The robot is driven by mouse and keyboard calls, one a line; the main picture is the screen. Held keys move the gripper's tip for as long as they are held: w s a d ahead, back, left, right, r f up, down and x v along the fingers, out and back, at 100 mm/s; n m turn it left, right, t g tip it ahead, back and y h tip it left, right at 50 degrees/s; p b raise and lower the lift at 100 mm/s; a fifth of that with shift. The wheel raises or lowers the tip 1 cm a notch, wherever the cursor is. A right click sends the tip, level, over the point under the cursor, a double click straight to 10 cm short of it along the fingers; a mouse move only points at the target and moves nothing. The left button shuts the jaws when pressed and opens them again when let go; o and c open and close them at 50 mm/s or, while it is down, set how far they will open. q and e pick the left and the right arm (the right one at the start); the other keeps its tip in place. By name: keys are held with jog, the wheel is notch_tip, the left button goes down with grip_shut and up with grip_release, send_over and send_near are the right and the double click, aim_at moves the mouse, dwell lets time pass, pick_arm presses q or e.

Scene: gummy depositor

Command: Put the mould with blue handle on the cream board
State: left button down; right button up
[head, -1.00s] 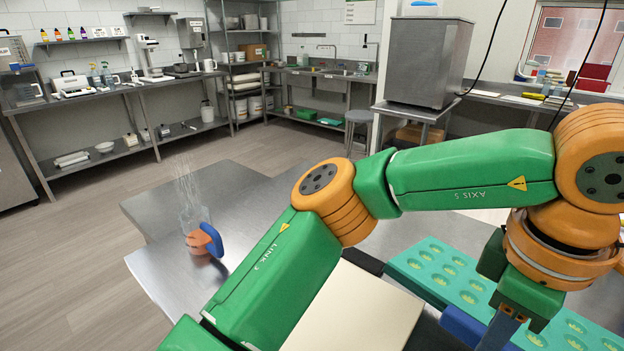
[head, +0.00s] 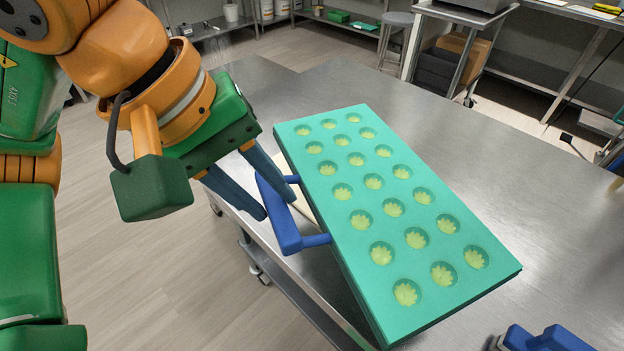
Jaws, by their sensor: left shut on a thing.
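The mould is a teal slab (head: 385,190) with rows of round cavities holding yellow-green shapes. Its blue handle (head: 287,232) sticks out on the left side. My left gripper (head: 278,198) is shut on that handle. The mould appears raised above the steel table and somewhat tilted; the gap under it is hard to judge. My right gripper is not in view.
The steel table (head: 475,160) is clear to the right of and behind the mould. A blue object (head: 548,339), cut off by the frame, is at the bottom right. A stool (head: 396,22) and a cart stand beyond the table.

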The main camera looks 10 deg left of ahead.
pick_arm(q)
jog(key=shift+w+a, duration=0.2)
jog(key=w+a+f+p, duration=0.1)
jog(key=w+f, duration=0.3)
jog(key=w+a+f+p, duration=0.1)
jog(key=w+f+p, duration=0.1)
jog(key=w+f, duration=0.2)
jog(key=w+a+f+p, duration=0.1)
jog(key=w+f+p, duration=0.1)
jog(key=w+f, duration=0.3)
jog(key=shift+w, duration=0.15)
jog(key=shift+f, duration=0.1)
jog(key=c, duration=0.6)
grip_release()
